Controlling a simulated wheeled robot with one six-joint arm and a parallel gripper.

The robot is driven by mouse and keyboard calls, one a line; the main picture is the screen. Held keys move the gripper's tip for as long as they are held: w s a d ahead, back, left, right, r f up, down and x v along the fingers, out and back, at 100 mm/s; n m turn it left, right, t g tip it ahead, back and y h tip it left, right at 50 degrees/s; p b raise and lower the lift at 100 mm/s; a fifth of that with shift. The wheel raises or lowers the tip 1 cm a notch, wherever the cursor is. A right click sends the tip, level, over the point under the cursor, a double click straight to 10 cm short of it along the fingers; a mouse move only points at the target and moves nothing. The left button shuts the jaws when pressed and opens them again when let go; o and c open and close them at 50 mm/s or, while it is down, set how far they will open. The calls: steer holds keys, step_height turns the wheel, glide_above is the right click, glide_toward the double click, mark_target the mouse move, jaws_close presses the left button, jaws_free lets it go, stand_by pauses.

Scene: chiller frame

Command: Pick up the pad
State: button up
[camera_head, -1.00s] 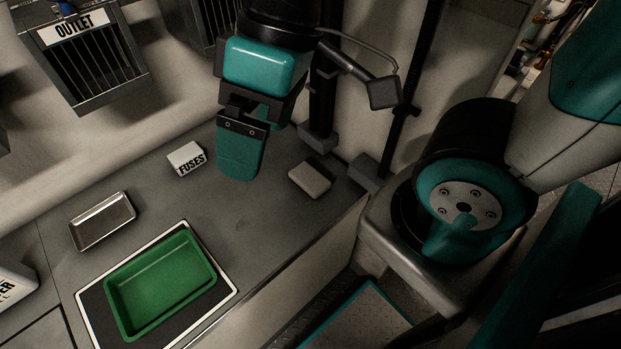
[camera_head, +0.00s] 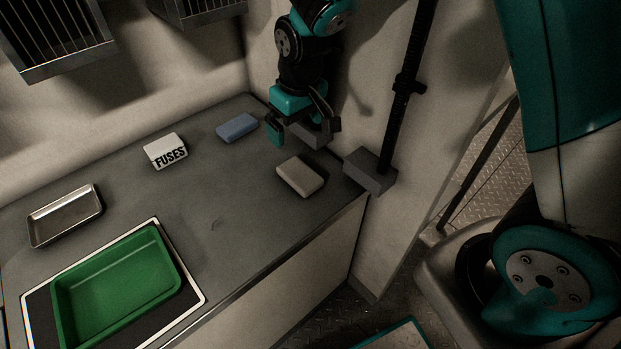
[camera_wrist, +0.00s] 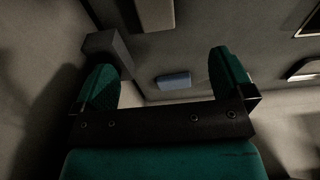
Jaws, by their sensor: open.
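Two flat blocks could be the pad, and I cannot tell which one is meant. A blue block (camera_head: 236,127) lies at the back of the grey counter. A pale grey-beige block (camera_head: 300,176) lies near the counter's right end. My gripper (camera_head: 292,122) is above the right end of the counter, near both blocks, and is empty. In the wrist view my gripper (camera_wrist: 166,82) has its teal fingers wide apart. The blue block (camera_wrist: 173,81) shows between them, beyond the fingers, and the pale block (camera_wrist: 155,14) shows at the top edge.
A white box marked FUSES (camera_head: 166,151) sits left of the blue block. A metal tray (camera_head: 66,216) and a green tray (camera_head: 62,322) are at the left. A black post with a grey foot (camera_head: 370,170) stands at the right end. The middle of the counter is clear.

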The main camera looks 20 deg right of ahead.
glide_above(299, 172)
steer(key=f, duration=0.9)
steer(key=shift+s+d+b, duration=0.15)
steer(key=shift+s+b, duration=0.1)
steer(key=shift+b, duration=0.15)
steer(key=shift+w+f, duration=0.15)
steer(key=shift+f, duration=2.85)
steer(key=c, duration=1.1)
steer(key=shift+r, duration=0.1)
step_height(299, 172, up, 20)
steer(key=shift+f+p, duration=0.1)
steer(key=shift+p, duration=0.75)
